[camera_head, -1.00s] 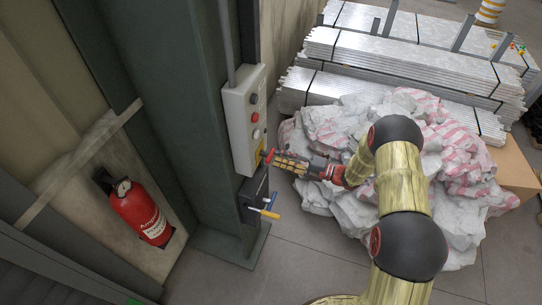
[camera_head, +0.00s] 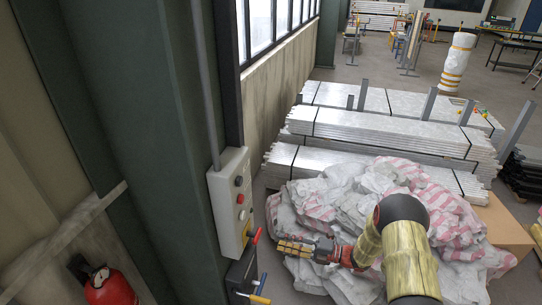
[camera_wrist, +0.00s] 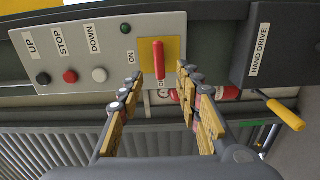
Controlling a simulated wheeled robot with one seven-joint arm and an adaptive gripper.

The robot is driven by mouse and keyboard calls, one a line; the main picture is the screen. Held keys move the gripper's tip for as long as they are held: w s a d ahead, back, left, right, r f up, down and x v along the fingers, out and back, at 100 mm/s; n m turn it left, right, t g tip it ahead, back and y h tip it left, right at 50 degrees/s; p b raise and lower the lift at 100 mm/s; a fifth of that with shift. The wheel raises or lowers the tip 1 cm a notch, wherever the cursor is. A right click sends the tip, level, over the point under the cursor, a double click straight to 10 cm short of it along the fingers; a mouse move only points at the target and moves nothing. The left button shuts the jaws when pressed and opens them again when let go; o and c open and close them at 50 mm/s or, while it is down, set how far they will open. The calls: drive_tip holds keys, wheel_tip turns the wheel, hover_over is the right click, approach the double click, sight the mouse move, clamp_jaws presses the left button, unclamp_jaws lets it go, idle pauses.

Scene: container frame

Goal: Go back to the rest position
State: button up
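My gripper (camera_head: 282,246) is in front of the grey control box (camera_head: 230,200), just right of its red lever (camera_head: 257,236) in the head view. In the wrist view its yellow-padded fingers (camera_wrist: 160,75) are spread apart, with nothing held between them. The red lever (camera_wrist: 159,58) on its yellow plate shows beyond the gap between the fingertips. The box face (camera_wrist: 95,50) carries UP, STOP and DOWN buttons. A hand drive unit (camera_wrist: 262,45) with a yellow-handled crank (camera_wrist: 285,114) is on the right. My arm reaches in from the lower right.
A green column (camera_head: 120,150) bears the control box. A heap of white and pink sacks (camera_head: 340,205) lies behind my gripper, before stacked metal planks (camera_head: 385,130). A red fire extinguisher (camera_head: 110,290) is at lower left. A cardboard box (camera_head: 505,228) stands at right.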

drive_tip(key=s+a+f+n+g+h, duration=0.1)
drive_tip(key=s+f+n+g, duration=0.2)
drive_tip(key=s+f+n, duration=0.35)
drive_tip(key=s+r+n+g+h+b, duration=0.1)
drive_tip(key=s+r+n+g+h, duration=0.15)
drive_tip(key=s+n, duration=0.3)
drive_tip(key=s+r+n+g+h, duration=0.1)
drive_tip(key=s+n+g+h, duration=0.15)
drive_tip(key=s+n, duration=0.35)
drive_tip(key=s+d+r+n+t+h+b, duration=0.3)
drive_tip(key=s+d+r+n+h+b, duration=0.2)
drive_tip(key=n, duration=0.6)
drive_tip(key=s+d+r+n+t+h+b, duration=0.4)
drive_tip(key=s+d+r+n+h+b, duration=0.1)
drive_tip(key=s+r+n+b, duration=0.4)
wheel_tip(320, 180, up, 4)
drive_tip(key=s+n+h, duration=0.1)
drive_tip(key=s+n, duration=0.1)
drive_tip(key=shift+s+d+r, duration=0.15)
drive_tip(key=shift+s+r, duration=0.05)
drive_tip(key=shift+s, duration=0.15)
